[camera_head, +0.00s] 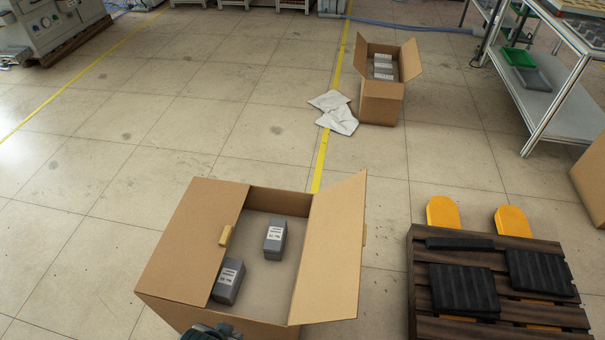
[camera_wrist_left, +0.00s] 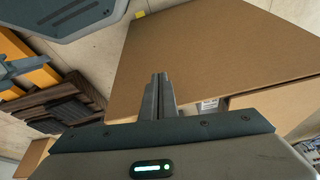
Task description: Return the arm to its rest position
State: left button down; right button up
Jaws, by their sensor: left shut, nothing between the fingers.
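My left gripper (camera_head: 212,331) shows only in part at the bottom edge of the head view, by the near side of a large open cardboard box (camera_head: 340,255). In the left wrist view its two fingers (camera_wrist_left: 159,78) are together with nothing between them, in front of a brown cardboard flap (camera_wrist_left: 215,50). Two grey labelled packages lie in the box: one near its middle (camera_head: 275,238) and one at its left (camera_head: 229,281).
A dark wooden pallet (camera_head: 425,290) with black slabs (camera_head: 465,288) and yellow forks (camera_head: 443,213) stands at the right. A smaller open box (camera_head: 381,103) with packages is farther back, beside white crumpled sheets (camera_head: 336,112). A metal shelf (camera_head: 545,95) stands at the upper right. The left floor is clear.

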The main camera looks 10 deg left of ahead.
pick_arm(q)
notch_tip(320, 180, down, 23)
jog(key=s+d+t, duration=0.1)
jog(key=s+d, duration=0.1)
jog(key=shift+s+r+h, duration=0.15)
jog(key=shift+r+h, duration=0.05)
jog(key=shift+h, duration=0.1)
pick_arm(e)
jog(key=shift+w+a+r, duration=0.2)
jog(key=shift+a, duration=0.2)
jog(key=shift+w+r, duration=0.1)
jog(key=shift+w, duration=0.05)
pick_arm(q)
jog(key=shift+s, duration=0.1)
